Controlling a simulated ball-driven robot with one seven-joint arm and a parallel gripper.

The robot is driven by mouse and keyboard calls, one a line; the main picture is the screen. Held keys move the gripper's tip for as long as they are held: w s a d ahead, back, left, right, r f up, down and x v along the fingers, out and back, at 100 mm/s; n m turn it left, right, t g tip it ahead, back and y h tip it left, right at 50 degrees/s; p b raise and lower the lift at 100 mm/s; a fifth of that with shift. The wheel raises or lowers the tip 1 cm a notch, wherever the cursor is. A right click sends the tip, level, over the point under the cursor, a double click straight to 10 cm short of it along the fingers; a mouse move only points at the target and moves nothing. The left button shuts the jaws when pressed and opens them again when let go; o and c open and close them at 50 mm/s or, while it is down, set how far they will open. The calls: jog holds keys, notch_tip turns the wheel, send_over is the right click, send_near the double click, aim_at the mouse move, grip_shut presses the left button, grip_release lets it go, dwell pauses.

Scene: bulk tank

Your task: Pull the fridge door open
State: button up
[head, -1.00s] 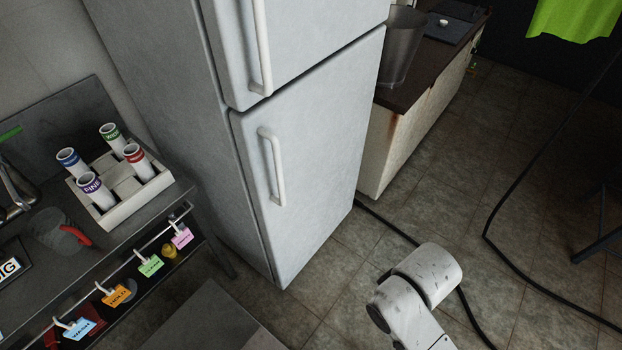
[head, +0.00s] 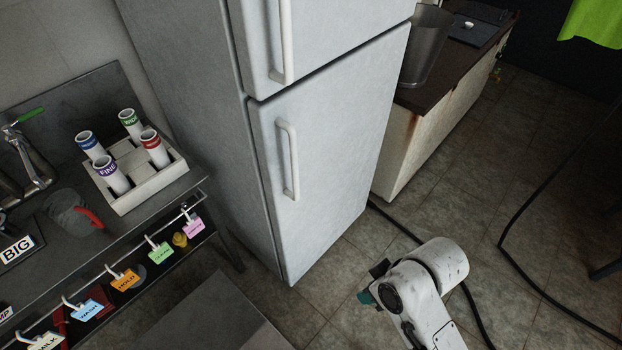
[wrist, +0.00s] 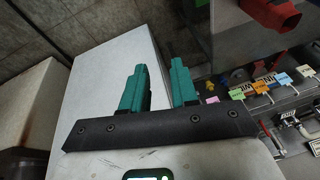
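The fridge is a tall pale grey-white unit with an upper door (head: 335,35) and a lower door (head: 335,160), each with a white vertical bar handle. The upper handle (head: 284,40) is cut off at the top of the head view; the lower handle (head: 290,160) shows whole. Both doors look shut. My gripper (wrist: 159,66) has teal fingers standing apart with nothing between them. In the head view only a little teal of my gripper (head: 365,296) shows beside my white arm, below and right of the lower door, clear of the handle. The fridge (wrist: 100,75) fills the left middle of the wrist view.
A metal bench with a white rack (head: 145,185) of labelled tubes and hanging coloured tags stands left of the fridge. A low grey surface (head: 225,320) is in front. A rusty cabinet (head: 430,130) with a bucket (head: 427,50) stands right. A black hose (head: 520,255) crosses the tiled floor.

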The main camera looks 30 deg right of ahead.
jog(key=shift+o, duration=0.9)
jog(key=w+n+t+y+b, duration=0.2)
jog(key=w+t+b, duration=0.1)
jog(key=w, duration=0.6)
jog(key=shift+w+a+f+t+y, duration=0.15)
jog(key=shift+a+f+t+y, duration=0.15)
jog(key=shift+f+t+y, duration=0.15)
jog(key=w+d+r+n+t+y+b, duration=0.25)
jog(key=w+d+r+t+b, duration=0.3)
jog(key=w+r+t, duration=0.5)
jog(key=w+a+g+p, duration=0.1)
jog(key=w+a, duration=0.3)
jog(key=w, duration=0.7)
jog(key=shift+p, duration=0.9)
jog(key=shift+w, duration=0.1)
grip_shut()
